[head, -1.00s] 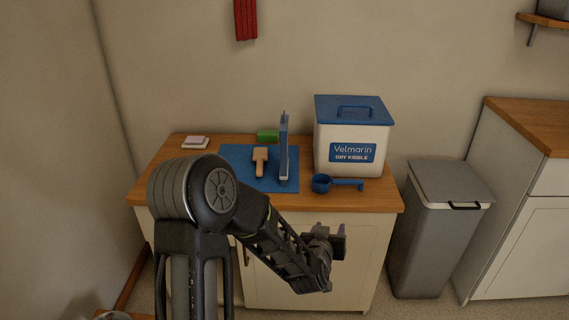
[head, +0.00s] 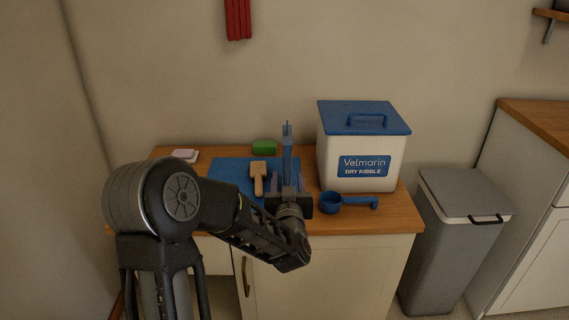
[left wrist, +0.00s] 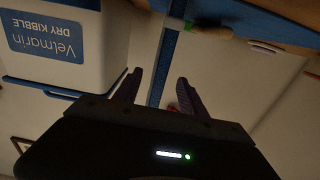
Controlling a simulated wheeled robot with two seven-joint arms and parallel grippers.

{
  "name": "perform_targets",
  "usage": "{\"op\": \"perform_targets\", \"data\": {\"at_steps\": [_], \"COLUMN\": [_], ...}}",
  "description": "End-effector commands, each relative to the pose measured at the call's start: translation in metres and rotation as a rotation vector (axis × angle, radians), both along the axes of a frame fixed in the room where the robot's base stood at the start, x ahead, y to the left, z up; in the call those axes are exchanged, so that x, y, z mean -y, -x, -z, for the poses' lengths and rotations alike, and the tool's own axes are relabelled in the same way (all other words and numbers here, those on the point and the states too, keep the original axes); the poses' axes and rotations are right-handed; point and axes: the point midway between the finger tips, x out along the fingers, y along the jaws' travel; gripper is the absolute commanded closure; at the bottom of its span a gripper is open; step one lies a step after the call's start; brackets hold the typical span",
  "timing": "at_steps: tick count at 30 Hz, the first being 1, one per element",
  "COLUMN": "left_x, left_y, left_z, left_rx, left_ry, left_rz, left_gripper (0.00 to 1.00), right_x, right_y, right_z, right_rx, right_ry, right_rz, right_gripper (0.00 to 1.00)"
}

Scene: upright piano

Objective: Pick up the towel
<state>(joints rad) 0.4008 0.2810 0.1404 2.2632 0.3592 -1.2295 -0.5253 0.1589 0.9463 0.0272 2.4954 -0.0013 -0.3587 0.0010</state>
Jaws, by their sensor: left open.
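A red towel (head: 238,18) hangs against the wall at the top of the head view, with its upper end cut off. A small red patch (left wrist: 172,107) between the fingers in the left wrist view looks like it. My left gripper (head: 287,183) is open and empty, over the front of the counter and well below the towel. Its two fingers show apart in the left wrist view (left wrist: 159,80). My right gripper is not in view.
An upright blue thing (head: 287,148) stands right beyond my gripper on a blue mat (head: 228,172). A wooden brush (head: 258,172), a green sponge (head: 264,147), a blue scoop (head: 332,203) and a kibble bin (head: 360,150) are close by. The wall below the towel is bare.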

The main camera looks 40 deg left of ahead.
Motion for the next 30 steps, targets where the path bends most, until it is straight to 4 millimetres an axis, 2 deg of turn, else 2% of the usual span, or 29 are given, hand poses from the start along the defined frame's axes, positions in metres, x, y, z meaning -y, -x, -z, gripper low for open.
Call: {"op": "perform_targets", "data": {"at_steps": [5, 13, 23, 30], "left_x": [-0.001, -0.016, -0.017, -0.037], "left_y": [-0.002, -0.021, -0.023, -0.047], "left_z": [0.001, 0.001, 0.0, -0.001], "left_rx": [-0.001, -0.001, -0.001, 0.0], "left_ry": [0.001, 0.001, 0.001, 0.001], "left_rz": [0.0, 0.001, 0.0, -0.002], "left_gripper": [0.51, 0.51, 0.51, 0.51], "right_x": [0.0, 0.0, 0.0, 0.0], "right_y": [0.0, 0.0, 0.0, 0.0], "right_z": [0.0, 0.002, 0.002, 0.005], "right_rx": [0.0, 0.0, 0.0, 0.0], "right_ry": [0.0, 0.0, 0.0, 0.0], "right_rz": [0.0, 0.0, 0.0, 0.0], "right_gripper": [0.04, 0.04, 0.04, 0.04]}}
